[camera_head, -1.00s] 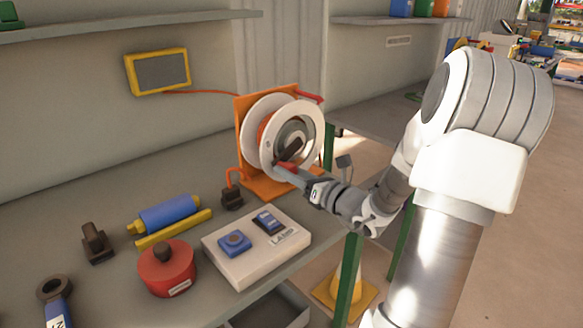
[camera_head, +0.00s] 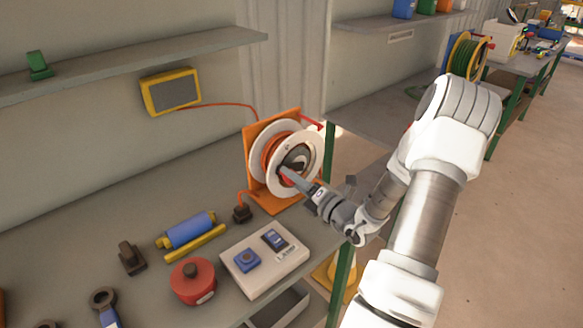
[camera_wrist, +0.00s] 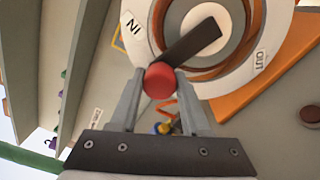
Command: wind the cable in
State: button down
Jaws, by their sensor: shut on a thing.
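The cable reel (camera_head: 270,154) stands on the bench, with white side discs, orange cable wound between them and an orange back plate (camera_head: 262,123). In the wrist view the reel's face (camera_wrist: 260,20) carries the labels "IN" at the left and "OUT" at the right. A dark crank arm (camera_wrist: 192,48) ends in a red knob (camera_wrist: 159,80). My gripper (camera_wrist: 160,88) is shut on the red knob, one finger on each side. In the head view my gripper (camera_head: 287,173) reaches the reel from the right. An orange cable (camera_head: 240,198) hangs to a dark plug (camera_head: 241,214) on the bench.
A white switch box (camera_head: 265,260), a red pot-like object (camera_head: 192,282), a blue roller (camera_head: 189,230) and a yellow bar (camera_head: 195,243) lie on the bench left of my arm. A yellow-framed panel (camera_head: 171,90) hangs on the wall, joined to an orange cable. A green post (camera_head: 341,285) stands below.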

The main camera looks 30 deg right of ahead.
aim_at(283, 157)
jog(key=r+m+p, duration=0.1)
jog(key=p, duration=0.1)
jog(key=r+m+p, duration=0.1)
jog(key=m+p, duration=0.1)
jog(key=shift+d+r+p, duration=0.25)
jog(key=shift+d+p, duration=0.05)
jog(key=shift+d, duration=0.05)
jog(key=shift+w+d+r+m+p, duration=0.2)
jog(key=shift+d+m+p, duration=0.2)
jog(key=shift+m+p, duration=0.6)
jog(key=shift+c, duration=2)
grip_release()
jog(key=shift+s, duration=0.1)
jog(key=s+d+b, duration=0.1)
jog(key=s+d, duration=0.1)
jog(key=s, duration=1.5)
jog(key=shift+d+f+b, duration=0.3)
jog(key=shift+d+f, duration=0.05)
jog(key=shift+f, duration=0.05)
jog(key=shift+s, duration=0.1)
